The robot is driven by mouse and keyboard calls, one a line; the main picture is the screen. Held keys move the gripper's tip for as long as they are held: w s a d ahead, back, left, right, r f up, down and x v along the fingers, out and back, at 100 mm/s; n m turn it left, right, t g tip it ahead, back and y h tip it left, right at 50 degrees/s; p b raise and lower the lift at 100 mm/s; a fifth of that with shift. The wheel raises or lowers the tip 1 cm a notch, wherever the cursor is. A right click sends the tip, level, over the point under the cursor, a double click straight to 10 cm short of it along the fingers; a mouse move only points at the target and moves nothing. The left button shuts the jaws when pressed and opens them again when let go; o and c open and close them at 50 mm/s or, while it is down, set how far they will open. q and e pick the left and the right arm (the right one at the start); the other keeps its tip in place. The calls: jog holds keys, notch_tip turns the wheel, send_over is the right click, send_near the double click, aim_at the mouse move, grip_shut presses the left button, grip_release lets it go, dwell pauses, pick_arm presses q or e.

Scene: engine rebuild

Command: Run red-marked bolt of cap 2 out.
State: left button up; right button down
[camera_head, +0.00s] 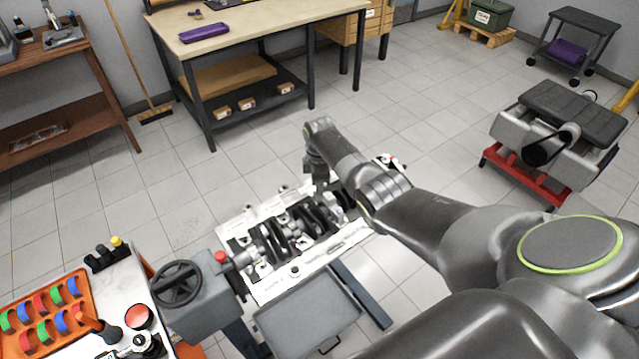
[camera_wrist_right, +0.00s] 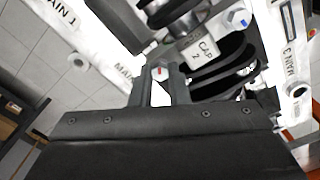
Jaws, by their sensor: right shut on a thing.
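The engine block (camera_head: 262,290) lies with its crankshaft (camera_head: 290,232) facing up in the head view. Cap 2 (camera_wrist_right: 198,50) shows its label in the right wrist view. The red-marked bolt (camera_wrist_right: 160,71) stands beside it, its head between the two fingers of my right gripper (camera_wrist_right: 157,88). The gripper is shut on this bolt. In the head view my right gripper (camera_head: 318,182) points down at the far side of the block, and the bolt is hidden there. A blue-marked bolt (camera_wrist_right: 239,19) is at the other side of cap 2. My left gripper is not in view.
A grey tray (camera_head: 308,318) is in front of the block. A handwheel (camera_head: 177,284) on a grey housing is at its left. An orange rack (camera_head: 22,318) of coloured shells sits on the left bench. Beyond the block the tiled floor is clear up to the workbench (camera_head: 270,22).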

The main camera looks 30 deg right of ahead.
jog(key=shift+s+a+f+n, duration=0.1)
jog(key=shift+s+f+n, duration=0.1)
jog(key=shift+n, duration=0.8)
jog(key=shift+s+f+n, duration=0.1)
jog(key=shift+f+n, duration=0.05)
jog(key=shift+n, duration=0.85)
jog(key=c, duration=1.6)
grip_release()
jog(key=shift+c, duration=0.2)
jog(key=shift+w, duration=0.15)
jog(key=shift+w+r, duration=0.1)
jog(key=shift+r, duration=0.05)
jog(key=shift+r, duration=0.45)
notch_tip(320, 180, up, 16)
jog(key=b, duration=0.2)
jog(key=shift+r, duration=0.2)
jog(key=shift+f, duration=0.1)
